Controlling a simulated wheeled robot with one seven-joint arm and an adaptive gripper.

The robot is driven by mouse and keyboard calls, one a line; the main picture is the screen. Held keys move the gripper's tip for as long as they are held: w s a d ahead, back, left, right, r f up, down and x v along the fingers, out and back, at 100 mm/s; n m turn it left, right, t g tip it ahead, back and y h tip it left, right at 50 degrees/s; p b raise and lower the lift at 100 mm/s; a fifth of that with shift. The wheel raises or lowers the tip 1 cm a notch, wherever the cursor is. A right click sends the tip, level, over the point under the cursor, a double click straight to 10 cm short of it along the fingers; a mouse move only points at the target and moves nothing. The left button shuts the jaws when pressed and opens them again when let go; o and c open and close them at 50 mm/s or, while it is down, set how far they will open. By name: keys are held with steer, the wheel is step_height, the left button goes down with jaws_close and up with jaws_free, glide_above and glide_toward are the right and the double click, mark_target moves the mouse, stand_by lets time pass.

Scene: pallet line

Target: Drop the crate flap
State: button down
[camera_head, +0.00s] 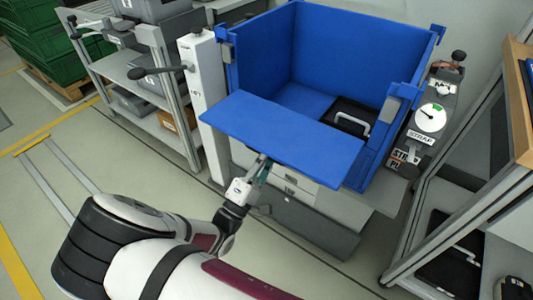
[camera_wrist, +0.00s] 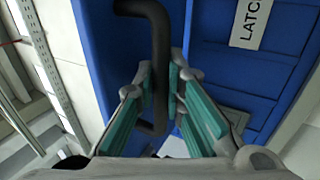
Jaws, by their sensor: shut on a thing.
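The blue crate (camera_head: 300,45) stands open at the top, on a grey base. Its flap (camera_head: 285,135) is swung outward at the front and sticks out nearly level, sloping a little. My gripper (camera_head: 263,163) is at the flap's front edge, partly hidden under it. In the wrist view the teal fingers of my gripper (camera_wrist: 172,80) are closed around a bent black handle (camera_wrist: 157,45) on the blue flap (camera_wrist: 118,45). A white label reading "LATC..." (camera_wrist: 250,22) shows on a blue surface to the right.
A black case (camera_head: 352,117) with a light handle lies inside the crate. A white post (camera_head: 207,95) with a black-knobbed lever stands left of it. A gauge (camera_head: 430,118) and strap labels are at the right. Grey shelving (camera_head: 135,75) stands left; floor is clear at front left.

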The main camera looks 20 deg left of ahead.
steer(key=c, duration=1.7)
jaws_free()
steer(key=shift+o, duration=0.2)
steer(key=v, duration=0.7)
steer(key=shift+s, duration=0.2)
steer(key=shift+a+f, duration=0.1)
steer(key=shift+a, duration=0.05)
